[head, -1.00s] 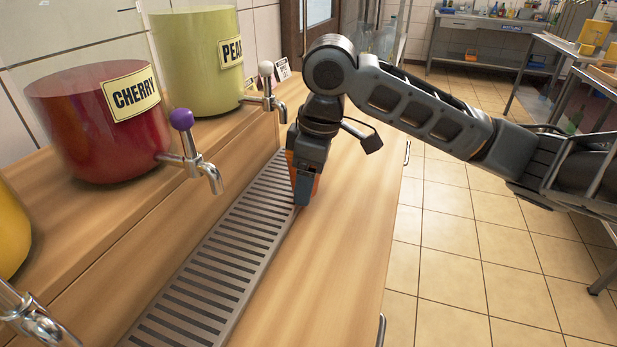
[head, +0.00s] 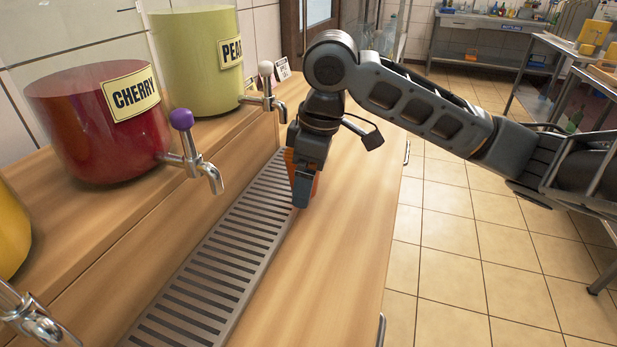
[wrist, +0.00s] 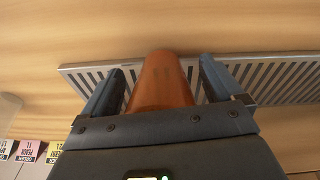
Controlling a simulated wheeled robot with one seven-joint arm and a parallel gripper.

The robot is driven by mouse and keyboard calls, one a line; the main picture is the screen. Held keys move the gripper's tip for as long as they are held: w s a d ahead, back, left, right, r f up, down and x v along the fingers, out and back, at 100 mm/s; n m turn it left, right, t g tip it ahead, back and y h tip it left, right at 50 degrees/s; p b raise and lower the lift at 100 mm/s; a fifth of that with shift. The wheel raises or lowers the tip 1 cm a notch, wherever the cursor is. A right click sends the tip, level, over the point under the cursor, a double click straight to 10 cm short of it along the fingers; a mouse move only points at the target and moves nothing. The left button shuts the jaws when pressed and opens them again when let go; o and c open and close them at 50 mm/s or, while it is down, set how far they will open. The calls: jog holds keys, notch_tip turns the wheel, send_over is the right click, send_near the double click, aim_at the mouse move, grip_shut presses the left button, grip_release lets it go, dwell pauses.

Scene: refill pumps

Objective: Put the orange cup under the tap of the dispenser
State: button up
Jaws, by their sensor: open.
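The orange cup (head: 289,160) stands near the far end of the drip tray, mostly hidden behind my gripper (head: 302,197) in the head view. In the wrist view the cup (wrist: 163,82) is between my two open fingers, with a small gap on each side. The CHERRY dispenser (head: 98,130) is red and has a tap (head: 195,165) with a purple knob.
The slotted metal drip tray (head: 215,265) runs below the taps and is bare along its near part. A yellow dispenser (head: 10,235) and another tap (head: 30,318) show at the left edge. The wooden counter (head: 325,270) right of the tray is clear.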

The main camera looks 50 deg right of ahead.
jog(key=r, duration=0.3)
jog(key=s+r, duration=0.1)
jog(key=r, duration=0.7)
jog(key=shift+s+d+r+p, duration=0.15)
jog(key=shift+s+d+p, duration=0.05)
jog(key=shift+s+p, duration=0.2)
jog(key=shift+r, duration=0.1)
